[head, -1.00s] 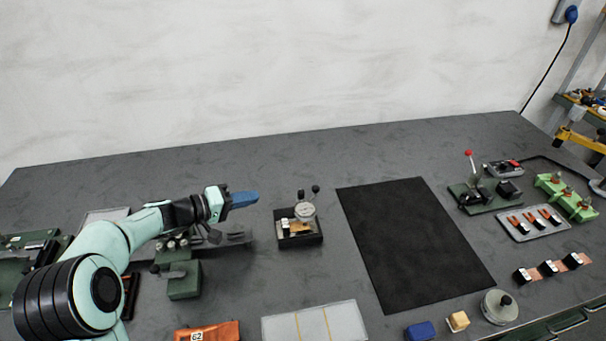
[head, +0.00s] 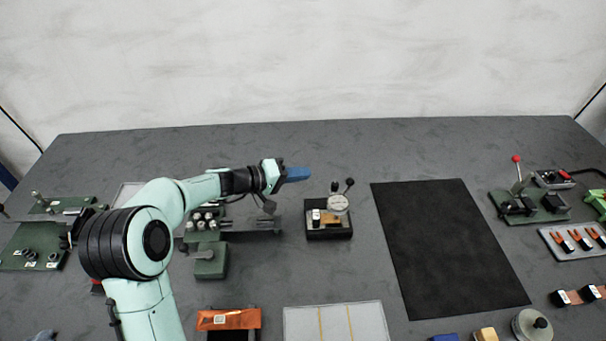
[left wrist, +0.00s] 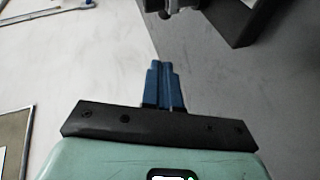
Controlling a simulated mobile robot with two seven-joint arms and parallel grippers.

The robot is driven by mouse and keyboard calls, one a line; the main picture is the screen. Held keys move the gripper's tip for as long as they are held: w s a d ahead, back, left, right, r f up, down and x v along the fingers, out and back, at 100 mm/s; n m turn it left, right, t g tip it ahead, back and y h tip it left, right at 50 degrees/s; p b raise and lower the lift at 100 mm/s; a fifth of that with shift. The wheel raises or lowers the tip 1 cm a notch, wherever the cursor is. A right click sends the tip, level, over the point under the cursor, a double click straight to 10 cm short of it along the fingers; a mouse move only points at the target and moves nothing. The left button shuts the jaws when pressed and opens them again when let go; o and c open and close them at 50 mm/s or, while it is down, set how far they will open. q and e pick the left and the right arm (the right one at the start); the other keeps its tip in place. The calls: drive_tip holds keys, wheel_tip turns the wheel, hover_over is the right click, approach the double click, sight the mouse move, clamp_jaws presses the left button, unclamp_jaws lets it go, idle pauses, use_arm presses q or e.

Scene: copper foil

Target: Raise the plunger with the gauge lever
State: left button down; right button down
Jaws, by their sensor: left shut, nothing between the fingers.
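The dial gauge (head: 337,203) stands on a small black base (head: 330,233) near the middle of the table. A lever with a black ball knob (head: 350,182) sticks up beside the dial. The plunger tip is too small to make out. My left gripper (head: 298,174) has blue fingers and is to the left of the gauge, apart from it. In the left wrist view its fingers (left wrist: 164,85) are together with nothing between them. A dark block (left wrist: 238,18), probably the gauge base, shows at the upper right there. My right gripper is not in view.
A black mat (head: 450,250) lies right of the gauge. A green fixture (head: 211,262) stands below my left forearm. A red-knobbed lever press (head: 528,205) is at the right. The table behind the gauge is clear.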

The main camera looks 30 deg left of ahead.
use_arm(q)
drive_tip(key=p+x, duration=0.1)
drive_tip(key=x, duration=0.6)
drive_tip(key=shift+w+d, duration=0.2)
drive_tip(key=shift+w, duration=0.1)
drive_tip(key=shift+w+d+f, duration=0.1)
drive_tip(key=shift+d+f, duration=0.15)
drive_tip(key=shift+d, duration=0.3)
drive_tip(key=shift+d+f, duration=0.3)
drive_tip(key=shift+d, duration=0.3)
drive_tip(key=shift+w+d+f, duration=0.1)
drive_tip(key=shift+d+f, duration=0.15)
drive_tip(key=shift+d, duration=0.25)
